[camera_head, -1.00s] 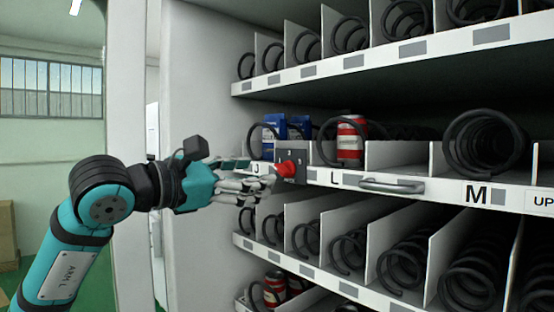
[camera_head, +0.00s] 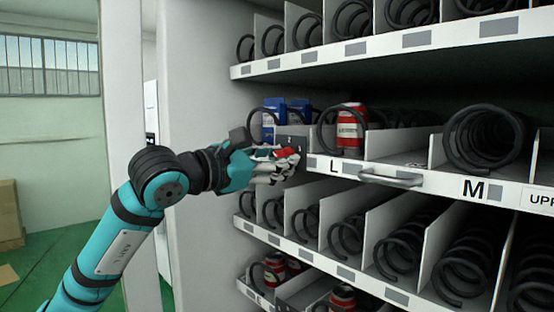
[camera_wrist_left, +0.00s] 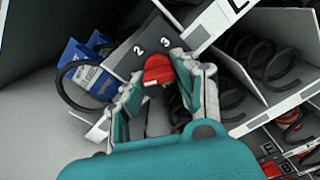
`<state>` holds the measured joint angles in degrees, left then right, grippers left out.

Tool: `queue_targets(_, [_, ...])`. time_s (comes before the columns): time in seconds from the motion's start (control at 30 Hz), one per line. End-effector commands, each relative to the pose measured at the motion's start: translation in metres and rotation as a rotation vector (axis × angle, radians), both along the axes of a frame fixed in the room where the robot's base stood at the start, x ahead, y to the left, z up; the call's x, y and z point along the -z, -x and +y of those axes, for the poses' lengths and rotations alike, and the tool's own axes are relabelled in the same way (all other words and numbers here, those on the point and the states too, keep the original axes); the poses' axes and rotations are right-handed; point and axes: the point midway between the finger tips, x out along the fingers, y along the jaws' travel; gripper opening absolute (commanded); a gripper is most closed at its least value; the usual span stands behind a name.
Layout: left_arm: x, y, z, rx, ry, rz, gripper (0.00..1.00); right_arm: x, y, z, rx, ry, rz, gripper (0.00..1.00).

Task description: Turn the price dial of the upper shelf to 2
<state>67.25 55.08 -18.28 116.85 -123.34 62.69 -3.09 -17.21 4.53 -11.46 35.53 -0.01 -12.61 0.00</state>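The red price dial (camera_head: 286,152) sits on a dark panel (camera_head: 291,138) at the left end of the shelf front marked "UPP…" (camera_head: 541,199). The left wrist view shows the dial (camera_wrist_left: 157,69) with the numbers 2 and 3 above it on the panel (camera_wrist_left: 149,47). A small light mark shows on the dial's lower edge; its setting is unclear. My left gripper (camera_head: 284,166) is at the dial. In the left wrist view its fingers (camera_wrist_left: 158,72) stand apart on either side of the dial. I cannot tell whether they touch it. My right gripper is not in view.
Blue boxes (camera_head: 269,119) stand behind a coil left of the dial. A red-and-white can (camera_head: 350,131) stands in lane L. A metal handle (camera_head: 391,177) sticks out of the shelf front to the right. Coil shelves lie above and below.

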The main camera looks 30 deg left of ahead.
Motion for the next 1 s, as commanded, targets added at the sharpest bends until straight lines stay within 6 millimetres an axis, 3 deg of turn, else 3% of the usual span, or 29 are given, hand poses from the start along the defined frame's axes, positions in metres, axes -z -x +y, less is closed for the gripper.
queue_targets(0.03, [0.0, 0.0, 0.0, 0.0, 0.0, 0.0, 0.17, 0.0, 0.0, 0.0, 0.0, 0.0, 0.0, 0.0])
queue_targets(0.17, [0.0, 0.0, 0.0, 0.0, 0.0, 0.0, 0.0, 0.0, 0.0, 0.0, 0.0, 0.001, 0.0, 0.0])
queue_targets(0.57, [0.001, 0.0, 0.0, -0.001, -0.069, -0.023, 0.0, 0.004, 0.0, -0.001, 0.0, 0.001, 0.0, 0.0])
queue_targets(1.0, [0.0, 0.0, 0.001, -0.001, -0.409, -0.142, 0.0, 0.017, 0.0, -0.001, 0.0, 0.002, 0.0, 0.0])
